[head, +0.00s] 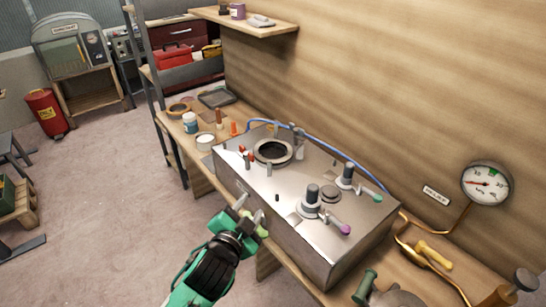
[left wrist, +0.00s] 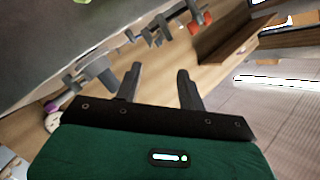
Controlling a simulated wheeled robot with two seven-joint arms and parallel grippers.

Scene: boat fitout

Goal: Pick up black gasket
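A black ring (head: 273,151), which may be the black gasket, sits around the round opening on top of the steel box. A dark round disc (head: 331,193) lies farther right on the same top; I cannot tell which is the gasket. My left gripper (head: 250,208) is in front of the box's near left side, apart from both. Its fingers are spread with nothing between them, as the left wrist view (left wrist: 159,85) also shows. Neither ring nor disc can be made out in the left wrist view. My right gripper is not in view.
The steel box (head: 300,240) stands on a wooden bench, with valves and small posts on top. A blue hose (head: 322,143) runs behind it. A pressure gauge (head: 487,184) and copper pipe are at right. Jars and a tray (head: 217,98) stand at left.

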